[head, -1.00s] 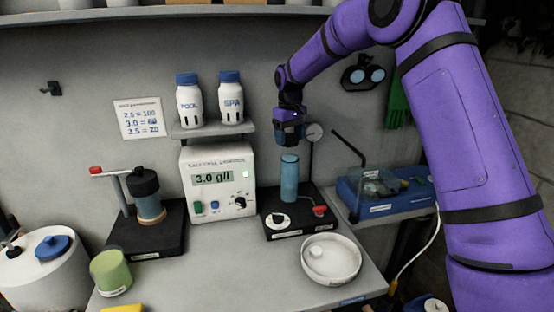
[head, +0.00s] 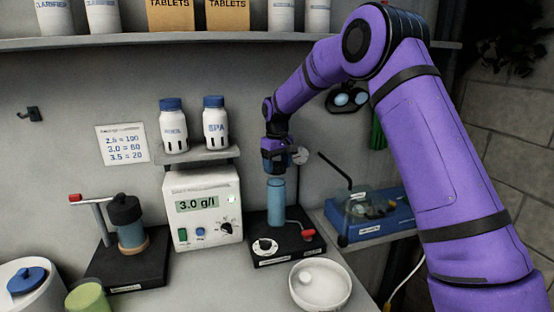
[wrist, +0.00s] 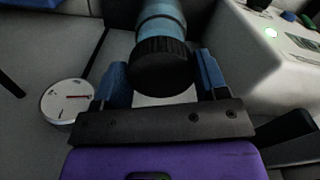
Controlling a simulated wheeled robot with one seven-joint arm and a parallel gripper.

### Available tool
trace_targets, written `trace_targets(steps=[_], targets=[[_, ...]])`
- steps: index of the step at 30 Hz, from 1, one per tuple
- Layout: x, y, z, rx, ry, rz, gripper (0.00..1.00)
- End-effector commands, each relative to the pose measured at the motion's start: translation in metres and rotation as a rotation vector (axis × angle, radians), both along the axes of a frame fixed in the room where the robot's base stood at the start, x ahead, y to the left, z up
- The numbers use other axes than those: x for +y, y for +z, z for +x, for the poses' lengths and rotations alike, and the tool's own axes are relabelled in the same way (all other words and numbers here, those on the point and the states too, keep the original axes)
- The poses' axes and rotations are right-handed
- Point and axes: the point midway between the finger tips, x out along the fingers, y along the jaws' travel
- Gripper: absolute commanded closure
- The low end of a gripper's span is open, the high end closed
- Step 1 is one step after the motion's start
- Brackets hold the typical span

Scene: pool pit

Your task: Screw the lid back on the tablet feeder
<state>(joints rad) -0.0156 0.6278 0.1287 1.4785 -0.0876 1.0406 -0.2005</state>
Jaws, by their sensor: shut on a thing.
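The tablet feeder is an upright blue see-through tube (head: 276,195) on a black base (head: 290,246) at the centre right. My gripper (head: 275,167) is directly above the tube, pointing down. In the wrist view, the black ribbed lid (wrist: 162,68) is between the two blue fingers of my gripper (wrist: 160,88), which are shut on it. The blue tube (wrist: 162,12) shows just beyond the lid, in line with it. I cannot tell whether the lid's thread is engaged. In the head view the gripper mostly hides the lid.
A grey meter (head: 203,210) reading 3.0 g/l stands left of the feeder. A red-tipped lever (head: 308,234) sits at the base. A white bowl (head: 320,286) is in front. A blue tray (head: 370,222) is right. A second device (head: 130,225) stands left.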

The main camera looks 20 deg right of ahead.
Motion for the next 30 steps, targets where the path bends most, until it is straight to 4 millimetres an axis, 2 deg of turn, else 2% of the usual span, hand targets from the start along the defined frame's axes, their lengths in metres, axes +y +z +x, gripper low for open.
trace_targets(steps=[12, 30], targets=[[0.000, -0.024, 0.000, 0.000, 0.000, 0.000, 0.57], [0.000, -0.030, 0.000, 0.000, 0.000, 0.000, 0.57]])
